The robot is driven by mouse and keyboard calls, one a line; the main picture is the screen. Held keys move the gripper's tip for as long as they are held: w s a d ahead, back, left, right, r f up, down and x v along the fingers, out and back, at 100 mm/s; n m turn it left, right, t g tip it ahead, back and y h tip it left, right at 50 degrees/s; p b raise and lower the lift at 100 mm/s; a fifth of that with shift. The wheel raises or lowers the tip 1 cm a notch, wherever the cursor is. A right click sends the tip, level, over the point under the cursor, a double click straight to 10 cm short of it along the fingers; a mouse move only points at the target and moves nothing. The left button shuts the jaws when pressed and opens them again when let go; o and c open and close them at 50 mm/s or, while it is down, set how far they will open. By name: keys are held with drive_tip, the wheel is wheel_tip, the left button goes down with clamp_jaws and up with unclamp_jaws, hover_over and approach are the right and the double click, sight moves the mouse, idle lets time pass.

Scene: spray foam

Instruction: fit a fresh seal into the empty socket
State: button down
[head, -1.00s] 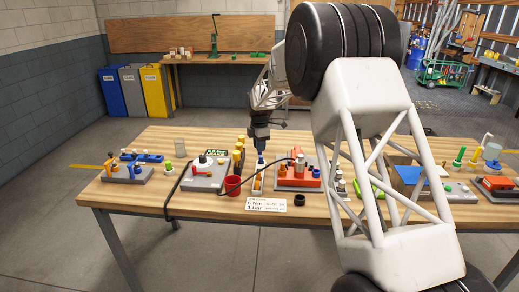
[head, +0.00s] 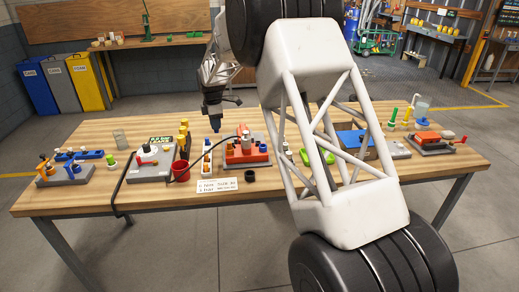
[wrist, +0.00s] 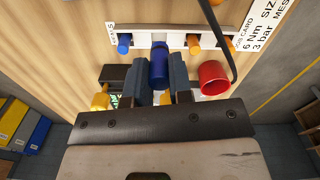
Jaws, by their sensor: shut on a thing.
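My gripper (head: 214,116) is above the white seal rack (head: 206,168), pointing down. In the wrist view my gripper (wrist: 161,68) has its two dark fingers shut on a blue seal (wrist: 160,75), a short cylinder that also shows at the gripper's tip in the head view (head: 215,126). The held seal is clear of the rack in the head view. The rack (wrist: 177,40) holds blue and orange seals, with a blue one (wrist: 124,44) at the left and an orange one (wrist: 194,44) right of centre. I cannot make out which socket is empty.
A red cup (head: 181,172) stands left of the rack. A red-topped unit (head: 246,153) with upright cylinders stands to its right, and a grey unit (head: 151,162) to its left. A black cable crosses nearby. A job card (head: 219,190) lies in front.

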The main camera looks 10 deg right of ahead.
drive_tip(key=s+d+r+m, duration=0.25)
drive_tip(key=d+m, duration=0.35)
drive_tip(key=d, duration=0.3)
drive_tip(key=s+d+r+m, duration=0.25)
drive_tip(key=d+m, duration=0.25)
drive_tip(key=d, duration=0.4)
drive_tip(key=s+d+r+m, duration=0.1)
drive_tip(key=s+d+m, duration=0.2)
drive_tip(key=d+m, duration=0.45)
drive_tip(key=s+a+f+n, duration=0.3)
drive_tip(key=s+n, duration=0.3)
drive_tip(key=n, duration=0.5)
drive_tip(key=s+a+f+n, duration=0.3)
drive_tip(key=s+n, duration=0.4)
drive_tip(key=n, duration=0.3)
drive_tip(key=shift+s+a+f+n, duration=0.2)
drive_tip(key=shift+f+n, duration=0.15)
drive_tip(key=shift+f, duration=0.45)
drive_tip(key=shift+w, duration=0.15)
drive_tip(key=w, duration=0.5)
drive_tip(key=w+f, duration=0.1)
drive_tip(key=w, duration=0.9)
drive_tip(key=shift+w+a+f, duration=0.3)
drive_tip(key=shift+w, duration=0.1)
